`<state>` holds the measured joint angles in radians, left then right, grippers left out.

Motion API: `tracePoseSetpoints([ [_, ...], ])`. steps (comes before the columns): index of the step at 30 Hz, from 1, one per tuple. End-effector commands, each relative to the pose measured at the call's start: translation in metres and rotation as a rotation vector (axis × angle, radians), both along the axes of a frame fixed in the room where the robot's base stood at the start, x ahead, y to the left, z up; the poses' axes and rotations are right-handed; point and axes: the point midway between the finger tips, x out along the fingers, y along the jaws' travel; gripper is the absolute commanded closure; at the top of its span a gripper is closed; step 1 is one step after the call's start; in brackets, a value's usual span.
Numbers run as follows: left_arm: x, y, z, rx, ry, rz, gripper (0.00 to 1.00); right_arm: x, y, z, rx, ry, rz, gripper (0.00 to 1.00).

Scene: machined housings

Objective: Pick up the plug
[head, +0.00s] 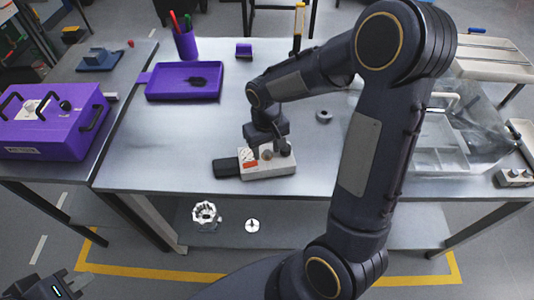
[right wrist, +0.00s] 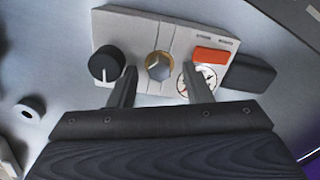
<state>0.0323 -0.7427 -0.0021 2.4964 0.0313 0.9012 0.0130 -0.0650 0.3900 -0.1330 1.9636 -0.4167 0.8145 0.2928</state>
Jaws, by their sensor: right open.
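The plug (right wrist: 158,67) looks like a round brass-rimmed piece with a grey face, set in the top of a pale housing (right wrist: 140,28). The housing (head: 268,171) sits near the table's front edge in the head view. My right gripper (right wrist: 159,71) is open above the housing, one finger on each side of the plug; I cannot tell whether they touch it. In the head view my right gripper (head: 268,151) partly covers the housing. My left gripper (head: 76,283) is low at the left, away from the table; its jaw gap is unclear.
A black knob (right wrist: 106,64), orange switch (right wrist: 210,56) and dial (right wrist: 205,76) flank the plug. A black block (head: 226,167) adjoins the housing. A purple tray (head: 152,94), grey ring (head: 323,116) and clear bin (head: 408,165) are on the table. A purple case (head: 50,135) stands left.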

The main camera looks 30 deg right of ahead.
Motion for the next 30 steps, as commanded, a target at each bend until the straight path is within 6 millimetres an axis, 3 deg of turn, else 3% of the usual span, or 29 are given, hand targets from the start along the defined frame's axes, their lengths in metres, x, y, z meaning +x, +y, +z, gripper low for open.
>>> tracePoseSetpoints([
  [3, 0.0, 0.0, 0.0, 0.0, 0.0, 0.0, 1.0, 0.0, 0.0, 0.0, 0.0, 0.0, 0.0, 0.58],
  [13, 0.0, 0.0, 0.0, 0.0, 0.0, 0.0, 1.0, 0.0, 0.0, 0.001, 0.0, 0.0, 0.0, 1.0],
  [23, 0.0, 0.0, 0.0, 0.0, 0.0, 0.0, 1.0, 0.0, 0.0, 0.004, 0.0, -0.001, 0.0, 1.0],
  [30, 0.0, 0.0, 0.0, 0.0, 0.0, 0.0, 1.0, 0.001, 0.0, 0.03, 0.001, -0.005, 0.0, 1.0],
])
